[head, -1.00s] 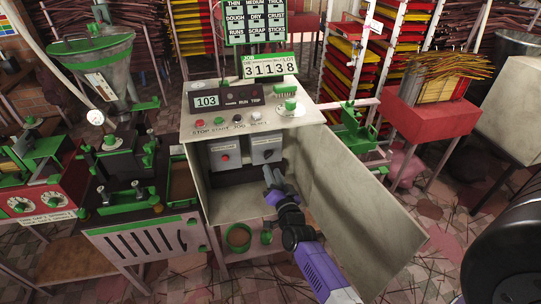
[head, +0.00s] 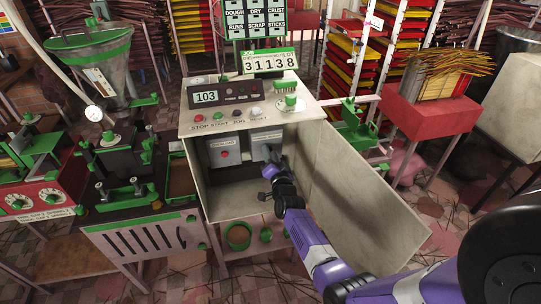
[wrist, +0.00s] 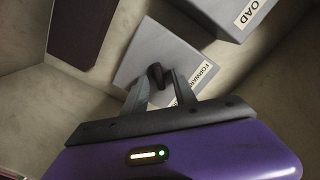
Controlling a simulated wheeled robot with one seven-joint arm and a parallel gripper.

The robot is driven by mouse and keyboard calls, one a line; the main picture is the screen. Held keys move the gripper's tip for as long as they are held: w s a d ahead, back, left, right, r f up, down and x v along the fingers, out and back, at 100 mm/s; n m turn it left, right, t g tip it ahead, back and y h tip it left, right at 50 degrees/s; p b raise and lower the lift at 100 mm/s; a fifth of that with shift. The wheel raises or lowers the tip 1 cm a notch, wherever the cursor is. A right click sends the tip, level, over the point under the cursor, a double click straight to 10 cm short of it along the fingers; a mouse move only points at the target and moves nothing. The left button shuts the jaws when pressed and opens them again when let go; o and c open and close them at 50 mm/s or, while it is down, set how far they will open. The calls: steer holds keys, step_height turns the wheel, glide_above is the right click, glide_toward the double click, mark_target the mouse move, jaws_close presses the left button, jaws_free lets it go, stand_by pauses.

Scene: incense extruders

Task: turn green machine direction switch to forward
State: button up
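The green machine's open cabinet (head: 207,183) holds a grey switch box (head: 262,138) on its right inside. In the wrist view this switch box (wrist: 140,57) carries a dark switch knob (wrist: 155,72) and a label reading "FORWAR…" (wrist: 206,74), partly cut off by my finger. My gripper (head: 268,165) is inside the cabinet, just below and in front of the box. In the wrist view my gripper's fingers (wrist: 160,78) stand on either side of the knob, close to it. I cannot tell whether they press on it. The knob is hidden behind my gripper in the head view.
A second grey box (head: 226,151) with a red button sits to the left inside the cabinet. The cabinet door (head: 355,195) stands open to the right of my arm. Buttons and a green knob (head: 291,101) are on the panel above.

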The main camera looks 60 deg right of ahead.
jaws_close()
steer(key=shift+a+n, duration=0.1)
steer(key=shift+n, duration=0.3)
steer(key=shift+w+a+n, duration=0.1)
steer(key=shift+w+n, duration=0.05)
steer(key=shift+n, duration=4.15)
steer(key=shift+w+a+n, duration=0.1)
steer(key=shift+n, duration=4.2)
jaws_free()
